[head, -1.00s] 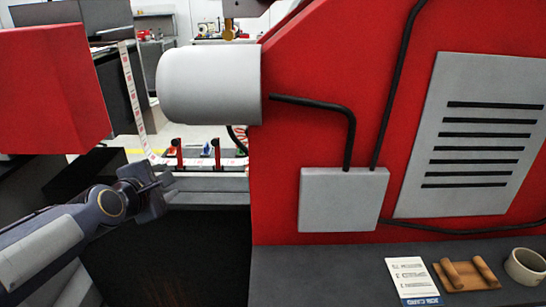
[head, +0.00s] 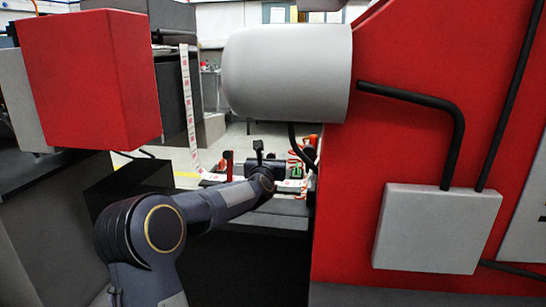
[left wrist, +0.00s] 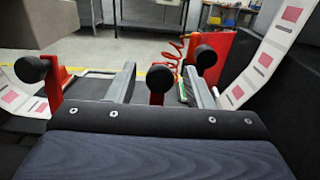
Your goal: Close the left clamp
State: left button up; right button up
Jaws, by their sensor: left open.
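Several red levers with black knobs stand at the splice table (head: 290,207) under the label strip (head: 191,110). A left red clamp lever (head: 228,163) is upright in the head view; a lever with a black knob (left wrist: 35,70) also shows at the left of the left wrist view. Another red lever (left wrist: 158,85) stands between the two grey fingers of my left gripper (left wrist: 160,78), apart from both. In the head view my left gripper (head: 265,170) is at the table, its fingertips mostly hidden. I cannot tell for sure which lever is the left clamp. My right gripper is out of view.
A grey-white cylinder (head: 285,72) juts out above the table from the red machine body (head: 400,130). A red box (head: 90,80) hangs at the left. A red coiled hose (left wrist: 177,50) and another red lever with a knob (left wrist: 205,58) are at the right of the fingers.

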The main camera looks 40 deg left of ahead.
pick_arm(q)
jog(key=shift+w+a, duration=0.3)
jog(key=shift+w, duration=0.25)
grip_shut()
